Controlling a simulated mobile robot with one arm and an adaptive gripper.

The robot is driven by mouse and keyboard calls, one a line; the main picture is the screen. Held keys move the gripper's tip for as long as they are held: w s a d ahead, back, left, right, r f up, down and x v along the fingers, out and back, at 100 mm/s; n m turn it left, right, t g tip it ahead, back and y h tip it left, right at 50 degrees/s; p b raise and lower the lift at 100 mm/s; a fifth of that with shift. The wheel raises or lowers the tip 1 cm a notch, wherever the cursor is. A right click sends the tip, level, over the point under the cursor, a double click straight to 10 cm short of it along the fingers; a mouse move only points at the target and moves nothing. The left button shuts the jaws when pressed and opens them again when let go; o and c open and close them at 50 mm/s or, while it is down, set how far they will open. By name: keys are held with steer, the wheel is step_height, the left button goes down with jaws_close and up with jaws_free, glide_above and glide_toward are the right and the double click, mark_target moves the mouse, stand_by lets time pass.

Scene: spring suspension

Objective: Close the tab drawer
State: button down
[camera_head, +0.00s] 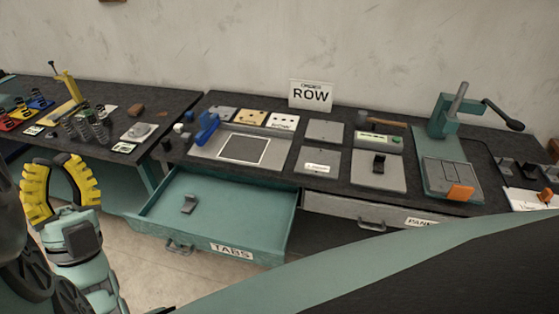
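The teal tab drawer (270,226) is pulled out from under the dark workbench, at the middle left of the head view. Its front carries a white "TABS" label (232,250) and a grey handle (179,246). My gripper (62,165), with yellow and black fingers, is at the left, pointing up. Its fingers are spread with nothing between them. It appears apart from the drawer, to the left of it.
A grey drawer (346,208) with a partly hidden label sits to the right under the bench. The benchtop holds plates, a "ROW" sign (311,95) and a teal press (447,130). Another bench (170,100) with springs stands at the left. Bare floor shows below the drawer's front.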

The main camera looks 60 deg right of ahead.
steer(key=d+f+m+g+b, duration=0.25)
steer(key=f+b, duration=0.45)
steer(key=f, duration=0.4)
steer(key=d+f+m+g+y+b, duration=0.15)
steer(key=d+f+g+b, duration=0.25)
steer(key=f+b, duration=0.6)
steer(key=d+f+m+g+b, duration=0.3)
steer(key=d+f+b, duration=0.15)
steer(key=f, duration=0.85)
steer(key=m+g+y+b, duration=0.4)
steer(key=m+g+b, duration=0.15)
steer(key=b, duration=1.75)
glide_toward(241, 256)
steer(key=shift+m+t, duration=0.25)
steer(key=shift+t, duration=0.15)
steer(key=p+x, duration=0.1)
steer(key=x, duration=0.7)
steer(key=shift+s+d, duration=0.1)
steer(key=shift+d, duration=0.1)
